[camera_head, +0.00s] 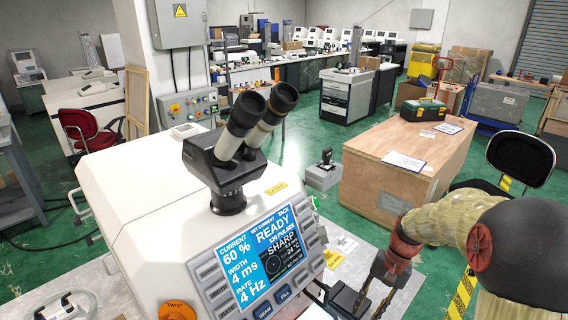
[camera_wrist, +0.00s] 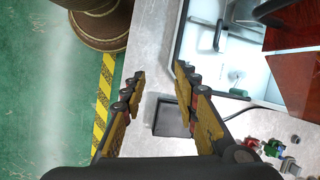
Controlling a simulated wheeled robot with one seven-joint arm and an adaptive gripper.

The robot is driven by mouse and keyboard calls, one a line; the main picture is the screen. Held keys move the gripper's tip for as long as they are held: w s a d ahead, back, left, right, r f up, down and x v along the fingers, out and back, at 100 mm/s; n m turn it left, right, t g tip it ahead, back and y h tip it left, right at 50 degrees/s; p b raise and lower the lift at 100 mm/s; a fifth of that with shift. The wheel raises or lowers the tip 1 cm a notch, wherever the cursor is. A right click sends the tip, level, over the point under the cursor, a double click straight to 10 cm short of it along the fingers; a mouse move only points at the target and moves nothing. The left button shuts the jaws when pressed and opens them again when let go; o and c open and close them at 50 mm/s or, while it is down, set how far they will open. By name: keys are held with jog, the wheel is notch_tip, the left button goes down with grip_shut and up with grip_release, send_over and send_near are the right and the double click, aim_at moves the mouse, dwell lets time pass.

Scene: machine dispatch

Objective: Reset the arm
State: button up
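My gripper (camera_wrist: 160,75) shows in the wrist view with its two yellow-brown fingers spread apart and nothing between them. Its fingers point over a grey metal worktop (camera_wrist: 150,60). In the head view my arm comes in from the right, bent downward, with the gripper low beside the machine's screen; the fingertips are hard to make out there. The white machine (camera_head: 130,190) carries a black binocular eyepiece. Its screen (camera_head: 262,258) reads READY, 60 %, 4 ms and 4 Hz.
A shallow dark square tray (camera_wrist: 172,117) lies on the worktop below the fingers. A pale lit chamber (camera_wrist: 215,50) and small coloured parts (camera_wrist: 275,150) are to the right. A wooden crate (camera_head: 400,180) with a toolbox (camera_head: 424,109) stands beyond my arm. Green floor is open behind.

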jog(key=s+a+r+n+t+h, duration=0.1)
jog(key=s+a+r+n+t, duration=0.1)
jog(key=s+r, duration=0.7)
jog(key=s+a+r+n+t+h, duration=0.2)
jog(key=s+r+n+t, duration=0.2)
jog(key=s+r, duration=0.5)
jog(key=shift+s+r+t+h, duration=0.35)
jog(key=shift+r+t, duration=0.3)
jog(key=shift+t, duration=0.35)
